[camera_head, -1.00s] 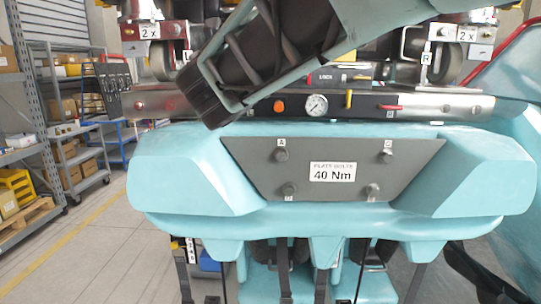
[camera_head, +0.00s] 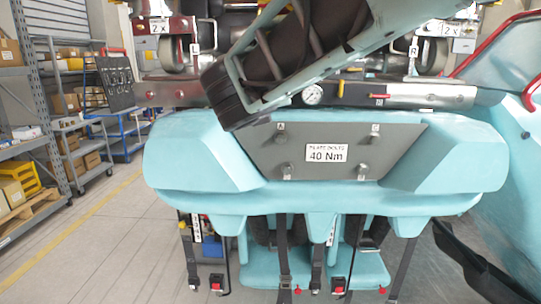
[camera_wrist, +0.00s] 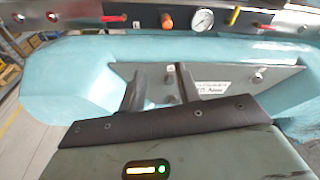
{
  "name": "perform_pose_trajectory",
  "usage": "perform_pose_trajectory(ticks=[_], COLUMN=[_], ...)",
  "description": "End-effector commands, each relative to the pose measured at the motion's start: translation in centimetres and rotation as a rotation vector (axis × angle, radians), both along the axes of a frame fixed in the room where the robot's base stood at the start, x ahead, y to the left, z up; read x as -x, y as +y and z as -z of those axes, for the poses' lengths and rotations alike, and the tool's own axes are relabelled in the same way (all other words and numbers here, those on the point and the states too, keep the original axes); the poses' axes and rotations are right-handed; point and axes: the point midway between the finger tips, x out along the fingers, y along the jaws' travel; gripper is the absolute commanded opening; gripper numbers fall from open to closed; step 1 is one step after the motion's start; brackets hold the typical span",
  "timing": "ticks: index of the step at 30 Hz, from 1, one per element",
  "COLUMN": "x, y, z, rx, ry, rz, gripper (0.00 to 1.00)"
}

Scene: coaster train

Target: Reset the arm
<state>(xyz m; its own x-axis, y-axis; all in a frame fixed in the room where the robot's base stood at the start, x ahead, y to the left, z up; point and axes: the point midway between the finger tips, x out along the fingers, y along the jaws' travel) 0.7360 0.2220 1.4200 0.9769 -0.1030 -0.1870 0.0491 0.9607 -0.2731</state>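My arm (camera_head: 300,55) crosses the top middle of the head view, slanting from upper right to a black lower-left end. My gripper (camera_wrist: 160,82) shows in the wrist view with two dark fingers apart and nothing between them. The fingers appear in front of a grey bolt plate (camera_head: 240,142) on the turquoise train car (camera_head: 190,155); I cannot tell the distance. The plate also shows in the wrist view (camera_wrist: 225,80). It has a white "40 Nm" label (camera_head: 326,153) and bolts near its corners.
A gauge (camera_head: 312,94) and levers sit on a metal rail above the car. Wheel assemblies (camera_head: 430,55) are above that. Grey shelves with boxes (camera_head: 45,110) stand at left. Straps (camera_head: 283,255) hang below the car. Floor at lower left (camera_head: 110,240) is clear.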

Motion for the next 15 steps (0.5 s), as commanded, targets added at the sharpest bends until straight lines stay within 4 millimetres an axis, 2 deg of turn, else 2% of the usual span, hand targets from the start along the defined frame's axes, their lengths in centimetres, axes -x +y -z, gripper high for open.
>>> perform_pose_trajectory(ticks=[5, 8, 11, 14, 15], x=[0.9, 2.1, 4.5, 8.8, 10.9], y=[-3.1, -5.1, -7.6, -10.1, -11.0], z=[4.5, 7.6, 11.6, 16.2, 17.9], rx=[-0.210, -0.370, -0.583, -0.858, -0.972], ry=[0.131, 0.222, 0.333, 0.457, 0.500], rz=[0.104, 0.196, 0.341, 0.568, 0.679], gripper=[0.33, 0.33, 0.33, 0.33, 0.33])
